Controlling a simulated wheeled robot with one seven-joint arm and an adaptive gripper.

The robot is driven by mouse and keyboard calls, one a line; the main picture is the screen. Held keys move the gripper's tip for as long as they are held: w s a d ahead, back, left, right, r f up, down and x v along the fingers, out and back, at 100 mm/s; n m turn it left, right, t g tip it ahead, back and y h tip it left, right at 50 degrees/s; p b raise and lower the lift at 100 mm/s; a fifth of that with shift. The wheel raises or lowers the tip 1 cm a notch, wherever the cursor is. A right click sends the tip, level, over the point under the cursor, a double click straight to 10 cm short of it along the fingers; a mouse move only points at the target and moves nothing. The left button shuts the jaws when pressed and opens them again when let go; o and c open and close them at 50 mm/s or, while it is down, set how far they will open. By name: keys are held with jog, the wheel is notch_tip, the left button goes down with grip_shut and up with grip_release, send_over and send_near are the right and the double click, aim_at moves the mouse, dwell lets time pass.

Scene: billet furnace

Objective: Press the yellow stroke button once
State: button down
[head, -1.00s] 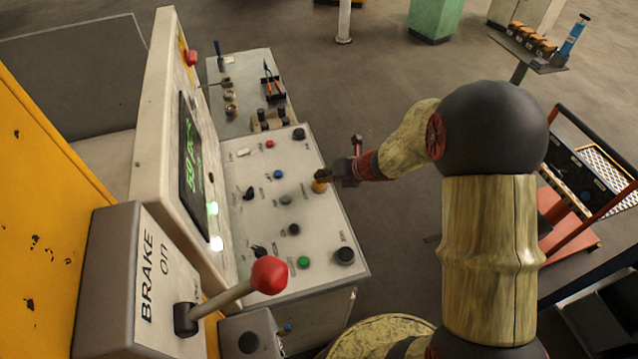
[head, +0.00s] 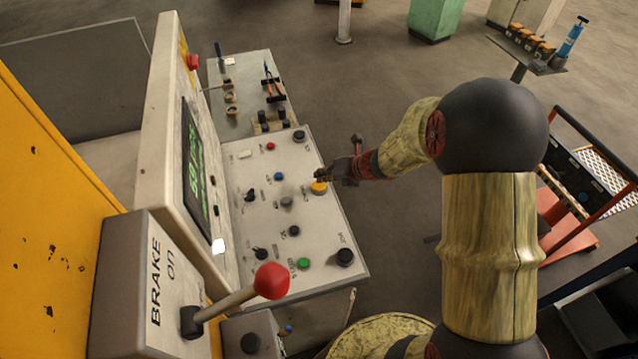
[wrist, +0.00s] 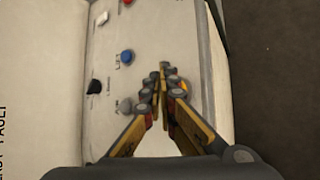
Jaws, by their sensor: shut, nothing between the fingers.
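The yellow stroke button (head: 319,188) sits near the right edge of the sloped grey control panel (head: 325,225). My gripper (head: 322,175) is shut and empty, its tips just at the far side of the yellow button in the head view. In the wrist view my gripper (wrist: 163,78) points along the panel, and a bit of yellow shows beside its fingers. I cannot tell whether the fingertips touch the button.
The panel also carries a blue button (head: 279,176), a red button (head: 270,146), a green button (head: 303,262) and several black knobs. A red-knobbed brake lever (head: 272,281) rises at the near left. A screen housing (head: 168,150) stands along the panel's left side.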

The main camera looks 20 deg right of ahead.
aim_at(321, 184)
notch_tip(321, 184, up, 5)
jog(key=p, duration=0.4)
jog(key=shift+p, duration=0.4)
dwell(0.7)
